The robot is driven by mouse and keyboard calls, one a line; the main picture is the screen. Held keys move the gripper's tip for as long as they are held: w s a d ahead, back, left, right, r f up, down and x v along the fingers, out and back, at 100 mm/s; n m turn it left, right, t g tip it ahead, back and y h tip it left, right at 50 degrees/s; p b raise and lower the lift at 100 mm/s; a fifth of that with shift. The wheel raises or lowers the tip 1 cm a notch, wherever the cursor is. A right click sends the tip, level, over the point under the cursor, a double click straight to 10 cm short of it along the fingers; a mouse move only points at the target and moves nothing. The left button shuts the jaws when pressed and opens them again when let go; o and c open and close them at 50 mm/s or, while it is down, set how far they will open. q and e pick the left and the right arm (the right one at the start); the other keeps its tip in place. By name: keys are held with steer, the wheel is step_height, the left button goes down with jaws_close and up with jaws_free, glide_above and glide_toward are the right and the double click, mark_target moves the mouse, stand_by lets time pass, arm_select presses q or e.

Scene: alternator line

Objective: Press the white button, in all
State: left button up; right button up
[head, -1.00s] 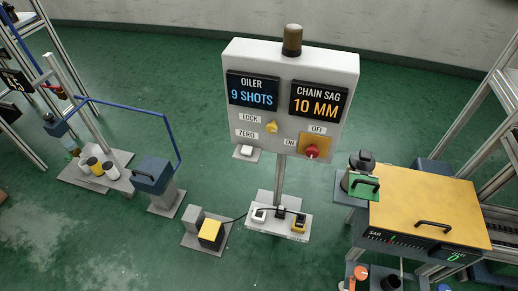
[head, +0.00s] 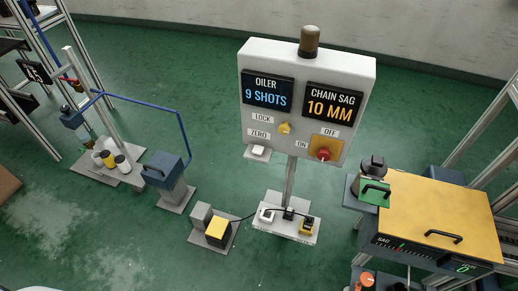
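A white button (head: 258,150) sits on a small plate at the lower left of the white control panel (head: 302,72), under the ZERO label. Another white button-like block (head: 266,215) sits on the grey base plate (head: 294,236) at the foot of the panel's post. The panel's OILER display (head: 267,92) reads 9 SHOTS. Its CHAIN SAG display (head: 334,101) reads 10 MM. Neither of my grippers shows in the head view.
The panel has a yellow knob (head: 285,128) and a red switch (head: 323,154). A yellow-topped table (head: 440,210) stands at right, a blue-grey box (head: 164,169) at left. A yellow-topped block (head: 218,229) sits between. Green floor (head: 110,235) is open at lower left.

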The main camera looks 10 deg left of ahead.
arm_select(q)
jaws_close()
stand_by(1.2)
